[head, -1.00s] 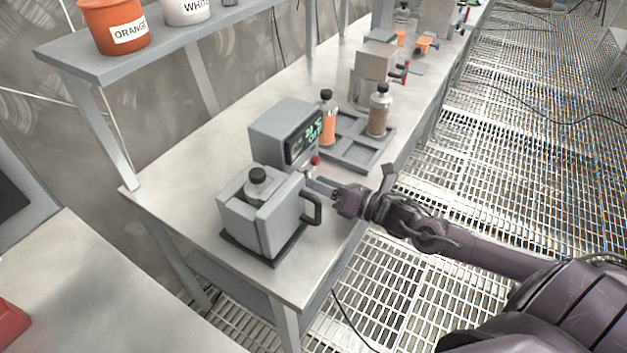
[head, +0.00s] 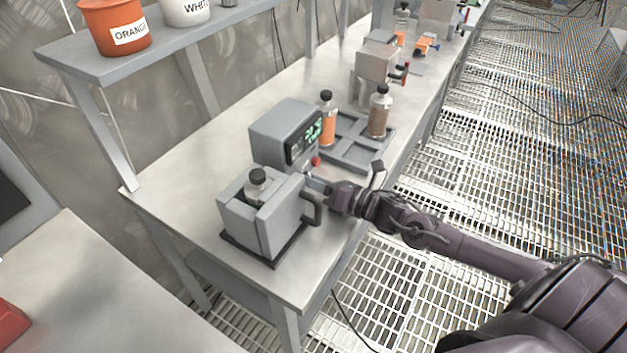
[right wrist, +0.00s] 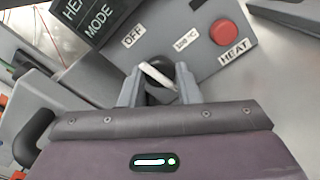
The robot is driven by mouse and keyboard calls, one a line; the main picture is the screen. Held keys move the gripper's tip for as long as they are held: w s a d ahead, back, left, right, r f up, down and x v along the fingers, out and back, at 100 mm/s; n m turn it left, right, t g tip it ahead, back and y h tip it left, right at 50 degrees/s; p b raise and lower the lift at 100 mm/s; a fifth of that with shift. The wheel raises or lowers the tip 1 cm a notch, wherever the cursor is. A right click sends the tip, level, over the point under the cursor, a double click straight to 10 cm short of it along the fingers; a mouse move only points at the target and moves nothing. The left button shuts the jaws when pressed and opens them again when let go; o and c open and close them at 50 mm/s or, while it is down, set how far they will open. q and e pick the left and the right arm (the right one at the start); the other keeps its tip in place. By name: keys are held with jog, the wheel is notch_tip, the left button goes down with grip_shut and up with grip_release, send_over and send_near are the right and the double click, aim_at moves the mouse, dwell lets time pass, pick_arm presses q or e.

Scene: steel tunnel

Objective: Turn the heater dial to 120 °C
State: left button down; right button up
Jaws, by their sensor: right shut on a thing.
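The heater (head: 285,130) is a grey box with a lit green display (head: 311,132) on the bench. In the right wrist view its panel (right wrist: 205,65) carries an OFF label (right wrist: 133,36), a temperature label (right wrist: 186,39), small and hard to read, and a red button (right wrist: 223,32) marked HEAT. The black dial (right wrist: 158,92) with a white pointer bar is between my right gripper's fingers (right wrist: 160,88), which are shut on it. The bar slants from upper left to lower right. In the head view my right gripper (head: 312,183) hides the dial. My left gripper is not in view.
Behind is a rack (head: 362,155) with an orange bottle (head: 327,120) and a brown bottle (head: 378,112).

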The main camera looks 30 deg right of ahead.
jog(key=shift+m, duration=0.8)
jog(key=o, duration=1)
jog(key=shift+s+d+f, duration=0.1)
jog(key=shift+s+d, duration=0.2)
jog(key=shift+s, duration=0.2)
jog(key=shift+p+v, duration=0.3)
jog(key=shift+v, duration=3.05)
